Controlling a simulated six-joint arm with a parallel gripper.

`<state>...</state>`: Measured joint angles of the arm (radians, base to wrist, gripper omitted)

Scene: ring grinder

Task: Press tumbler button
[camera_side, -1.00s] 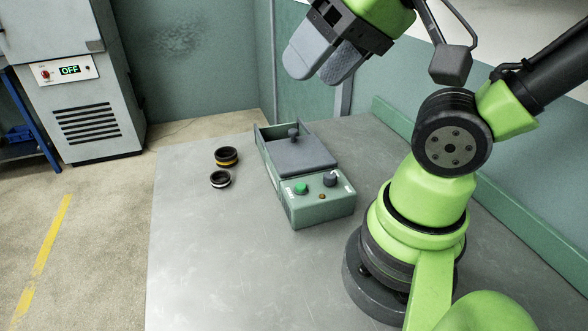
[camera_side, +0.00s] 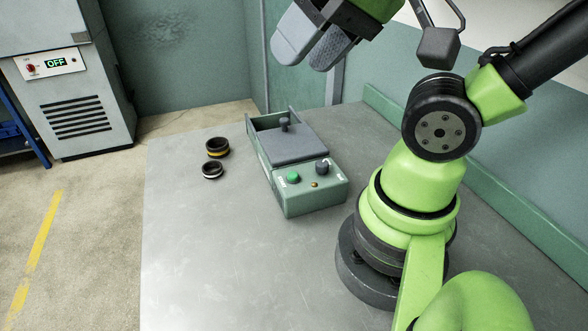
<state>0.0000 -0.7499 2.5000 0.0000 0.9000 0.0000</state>
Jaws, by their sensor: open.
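A green box-shaped machine (camera_side: 314,201) sits on the grey table. Its front panel carries a round green button (camera_side: 293,177), a dark knob (camera_side: 322,166) and a small amber light (camera_side: 314,184). Which of these is the tumbler button cannot be read from the labels. Behind the panel is a grey lid (camera_side: 298,146) with a dark handle (camera_side: 284,125). My gripper (camera_side: 303,58) is at the top of the view, high above and behind the machine. Its two grey fingers are apart with nothing between them, and it touches nothing.
The front of the table (camera_side: 230,260) is clear. A green wall rises behind.

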